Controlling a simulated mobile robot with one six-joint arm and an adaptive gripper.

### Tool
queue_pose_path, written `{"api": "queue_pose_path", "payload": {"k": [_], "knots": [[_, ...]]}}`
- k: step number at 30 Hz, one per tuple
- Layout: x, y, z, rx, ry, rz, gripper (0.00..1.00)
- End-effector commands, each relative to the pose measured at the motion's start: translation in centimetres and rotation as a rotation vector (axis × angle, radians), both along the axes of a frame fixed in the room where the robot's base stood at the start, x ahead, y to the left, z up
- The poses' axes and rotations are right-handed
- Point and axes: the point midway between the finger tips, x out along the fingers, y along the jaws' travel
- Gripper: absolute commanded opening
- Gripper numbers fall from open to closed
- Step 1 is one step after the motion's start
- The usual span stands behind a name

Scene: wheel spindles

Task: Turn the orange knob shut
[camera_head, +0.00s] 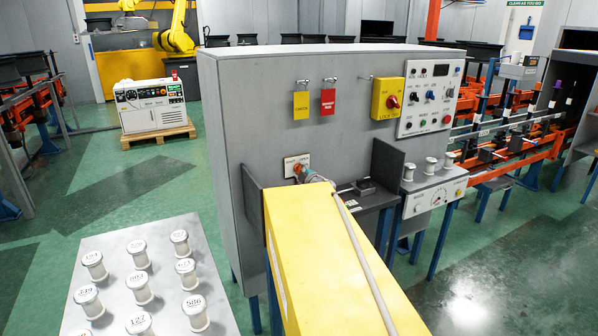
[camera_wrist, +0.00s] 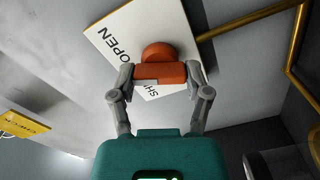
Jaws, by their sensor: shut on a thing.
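The orange knob (camera_wrist: 160,58) sits on a white label plate (camera_wrist: 125,35) fixed to a grey panel in the wrist view. The plate reads "OPEN" at its upper left and letters beginning "SH" below the knob; the rest is hidden. My gripper (camera_wrist: 161,77) has a finger on each side of the knob's bar and is shut on it. The bar lies nearly level in the wrist view. In the head view, the knob (camera_head: 297,168) shows small on the front of the grey cabinet (camera_head: 240,120), with my teal gripper against it.
A brass-coloured pipe (camera_wrist: 250,20) runs close right of the knob. Grey side plates (camera_head: 387,161) stick out from the cabinet beside the work spot. Yellow and red tags (camera_head: 328,102) hang above. A table with several white spools (camera_head: 140,289) stands at the lower left.

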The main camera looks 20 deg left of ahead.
Motion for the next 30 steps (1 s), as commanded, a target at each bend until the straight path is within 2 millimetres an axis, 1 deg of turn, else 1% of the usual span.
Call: {"api": "queue_pose_path", "payload": {"k": [1,30], "knots": [[-0.2,-0.38,-0.11,-0.031,-0.034,-0.003,0.15],[-0.21,-0.5,-0.22,-0.624,-0.727,-0.003,0.15]]}}
